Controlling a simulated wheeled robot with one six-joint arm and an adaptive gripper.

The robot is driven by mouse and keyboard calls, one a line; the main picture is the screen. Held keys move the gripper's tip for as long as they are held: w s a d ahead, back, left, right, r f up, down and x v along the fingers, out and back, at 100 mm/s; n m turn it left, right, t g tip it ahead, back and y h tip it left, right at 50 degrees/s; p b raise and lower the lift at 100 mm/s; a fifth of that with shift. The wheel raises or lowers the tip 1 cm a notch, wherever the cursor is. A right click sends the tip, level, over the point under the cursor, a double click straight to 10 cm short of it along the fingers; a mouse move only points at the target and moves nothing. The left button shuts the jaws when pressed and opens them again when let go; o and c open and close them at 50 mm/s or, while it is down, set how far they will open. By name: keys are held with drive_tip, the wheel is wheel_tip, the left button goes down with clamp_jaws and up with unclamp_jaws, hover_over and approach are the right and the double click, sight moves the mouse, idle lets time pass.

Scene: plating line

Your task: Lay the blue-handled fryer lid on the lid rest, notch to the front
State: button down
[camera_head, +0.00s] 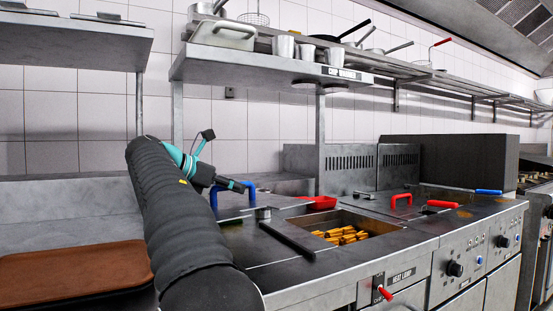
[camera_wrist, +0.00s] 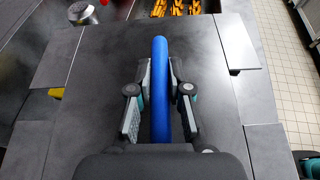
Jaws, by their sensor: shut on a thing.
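The fryer lid is a dark grey plate (camera_wrist: 105,75) with a blue bar handle (camera_wrist: 160,100), seen from above in the wrist view. My gripper (camera_wrist: 160,72) is shut on the blue handle, one finger on each side. In the head view the blue handle (camera_head: 250,189) shows at my gripper (camera_head: 240,187), over the left part of the counter, with my arm hiding much of the lid. I cannot tell whether the lid touches the surface below. I cannot make out its notch or clearly identify the lid rest.
Red handles (camera_head: 401,199) and a blue handle (camera_head: 488,192) stand farther right. A brown tray (camera_head: 75,272) is at left. A shelf (camera_head: 270,66) hangs above.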

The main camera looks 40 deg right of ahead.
sight(262, 203)
drive_tip(key=s+d+r+m+g, duration=0.2)
drive_tip(key=s+d+r, duration=0.2)
drive_tip(key=s+r, duration=0.25)
drive_tip(key=shift+w+a+f, duration=0.1)
drive_tip(key=shift+w+f, duration=0.05)
drive_tip(key=shift+f, duration=1.85)
drive_tip(key=shift+w+a+f, duration=0.1)
drive_tip(key=shift+w+f, duration=0.05)
drive_tip(key=shift+f, duration=1.8)
drive_tip(key=shift+f+b, duration=0.5)
drive_tip(key=shift+f, duration=0.65)
wheel_tip(262, 203, down, 3)
drive_tip(key=b, duration=0.3)
drive_tip(key=shift+b, duration=0.4)
drive_tip(key=shift+f+b, duration=0.45)
drive_tip(key=shift+f, duration=0.8)
drive_tip(key=shift+p, duration=0.5)
